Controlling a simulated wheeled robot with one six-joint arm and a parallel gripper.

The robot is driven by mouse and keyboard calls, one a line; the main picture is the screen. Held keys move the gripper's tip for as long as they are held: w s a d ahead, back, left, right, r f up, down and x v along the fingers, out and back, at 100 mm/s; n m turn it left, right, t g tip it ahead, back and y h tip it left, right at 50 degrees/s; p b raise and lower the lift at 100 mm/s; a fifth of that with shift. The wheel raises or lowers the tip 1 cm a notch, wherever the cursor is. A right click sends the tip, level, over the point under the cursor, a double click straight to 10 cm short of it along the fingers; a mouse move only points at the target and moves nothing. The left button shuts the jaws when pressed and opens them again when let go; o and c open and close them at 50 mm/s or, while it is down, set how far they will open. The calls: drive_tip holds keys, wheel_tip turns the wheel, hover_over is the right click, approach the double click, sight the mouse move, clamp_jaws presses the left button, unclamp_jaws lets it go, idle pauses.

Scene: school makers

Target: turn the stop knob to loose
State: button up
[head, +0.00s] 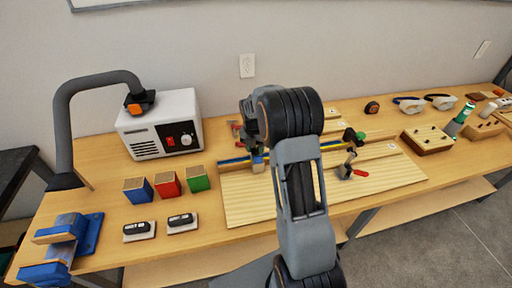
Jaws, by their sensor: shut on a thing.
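A rail (233,161) in yellow and blue runs across a pale slatted wooden board (245,205) on the bench. A small blue stop block (258,164) sits on the rail, left of my arm. My gripper (255,146) is just above this block, pointing down, and is shut on what looks like the stop knob. The knob itself is hidden by the gripper and wrist, so its setting cannot be read. Farther right on the rail is a black part with a green knob (361,136).
A red-handled toggle clamp (349,168) stands on the board right of my arm. Blue, red (168,184) and green boxes and a white machine (161,125) with a black hose stand to the left. A blue vise (66,243) is at the front left corner.

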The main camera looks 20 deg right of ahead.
idle(0.4)
drive_tip(key=o, duration=0.9)
drive_tip(key=shift+o, duration=0.2)
drive_tip(key=shift+r, duration=0.1)
wheel_tip(320, 180, up, 14)
drive_tip(key=shift+w+a+f, duration=0.2)
drive_tip(key=shift+w+a, duration=0.1)
drive_tip(key=shift+a, duration=0.05)
